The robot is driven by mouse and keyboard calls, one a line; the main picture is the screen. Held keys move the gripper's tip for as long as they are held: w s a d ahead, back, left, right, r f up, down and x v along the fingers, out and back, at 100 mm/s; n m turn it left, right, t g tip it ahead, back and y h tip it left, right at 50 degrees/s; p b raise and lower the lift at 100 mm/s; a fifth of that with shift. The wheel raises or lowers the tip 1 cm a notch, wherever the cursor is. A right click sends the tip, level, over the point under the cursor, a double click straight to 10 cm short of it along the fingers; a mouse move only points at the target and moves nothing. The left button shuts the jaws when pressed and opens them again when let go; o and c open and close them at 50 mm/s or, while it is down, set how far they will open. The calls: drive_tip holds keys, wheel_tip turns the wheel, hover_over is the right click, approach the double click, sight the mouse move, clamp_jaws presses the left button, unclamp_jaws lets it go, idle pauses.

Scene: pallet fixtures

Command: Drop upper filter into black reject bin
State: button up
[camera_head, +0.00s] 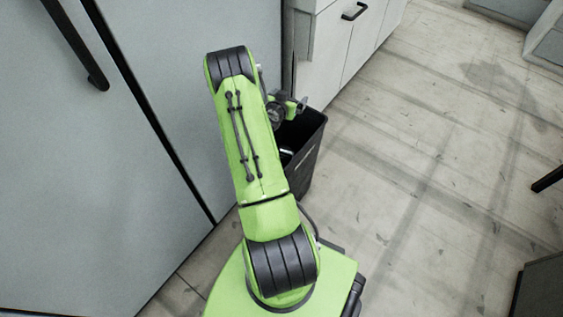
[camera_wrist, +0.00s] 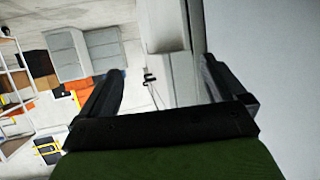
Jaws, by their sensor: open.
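The black reject bin (camera_head: 311,160) stands on the floor beside the grey cabinet, partly hidden behind my arm in the head view. A small pale object (camera_head: 286,152) shows inside the bin's opening; I cannot tell whether it is the upper filter. My gripper is mostly hidden behind my arm in the head view, close to the bin's top. In the wrist view my gripper (camera_wrist: 161,70) has its two dark fingers spread wide, with nothing between them. No filter can be clearly made out in either view.
A tall grey cabinet (camera_head: 150,150) with a black handle stands close on the left. White drawers (camera_head: 345,40) stand behind the bin. The floor (camera_head: 430,170) to the right is open. In the wrist view, shelving (camera_wrist: 15,90) and grey cabinets (camera_wrist: 68,52) stand far off.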

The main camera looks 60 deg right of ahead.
drive_tip(key=v, duration=1.5)
drive_tip(key=shift+a, duration=0.35)
drive_tip(key=shift+r, duration=0.1)
